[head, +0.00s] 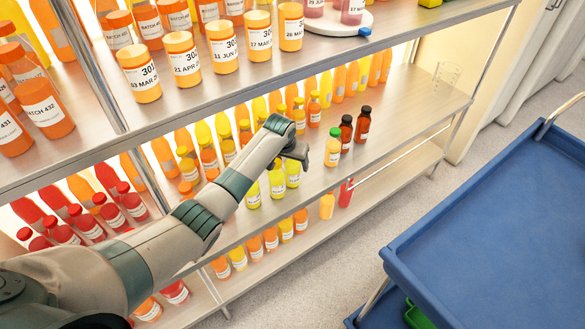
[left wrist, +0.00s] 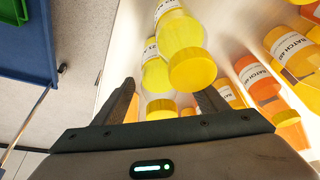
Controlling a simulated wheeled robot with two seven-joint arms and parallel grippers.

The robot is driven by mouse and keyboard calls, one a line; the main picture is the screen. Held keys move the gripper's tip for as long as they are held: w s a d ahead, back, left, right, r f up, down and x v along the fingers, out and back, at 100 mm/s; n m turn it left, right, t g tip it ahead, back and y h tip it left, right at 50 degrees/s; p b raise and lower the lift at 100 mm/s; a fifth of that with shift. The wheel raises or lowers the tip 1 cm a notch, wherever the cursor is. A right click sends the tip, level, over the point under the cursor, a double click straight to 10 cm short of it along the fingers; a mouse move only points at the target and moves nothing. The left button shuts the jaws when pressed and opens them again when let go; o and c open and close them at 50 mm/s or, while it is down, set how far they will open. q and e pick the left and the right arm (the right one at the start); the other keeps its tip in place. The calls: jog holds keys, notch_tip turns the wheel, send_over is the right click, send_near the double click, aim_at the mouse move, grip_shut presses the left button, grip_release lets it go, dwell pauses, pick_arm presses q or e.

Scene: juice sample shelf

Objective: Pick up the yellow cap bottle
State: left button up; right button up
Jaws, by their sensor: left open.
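Yellow bottles with yellow caps stand on the middle shelf in the head view, one (head: 277,183) just below my left gripper (head: 294,150) and another (head: 293,175) beside it. A third (head: 252,196) stands to their left. My left gripper is open and empty. In the left wrist view, its two fingers (left wrist: 167,98) are spread, and yellow-capped bottles (left wrist: 181,35) show beyond and between them. One yellow cap (left wrist: 160,108) appears low between the fingers, partly hidden by the gripper body. I cannot tell whether a finger touches a bottle. My right gripper is not in view.
The metal upper shelf (head: 190,97) with orange bottles overhangs the arm's shelf. A green-capped orange bottle (head: 333,150) and dark-capped red bottles (head: 362,125) stand to the right. More bottles fill the lower shelf. A blue cart (head: 490,220) stands at right, with grey floor between.

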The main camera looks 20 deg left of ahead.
pick_arm(q)
jog(key=shift+w+d+f, duration=0.1)
jog(key=shift+w+f, duration=0.2)
jog(key=shift+f, duration=0.5)
jog(key=shift+c, duration=0.2)
jog(key=c, duration=1.3)
jog(key=shift+w, duration=0.1)
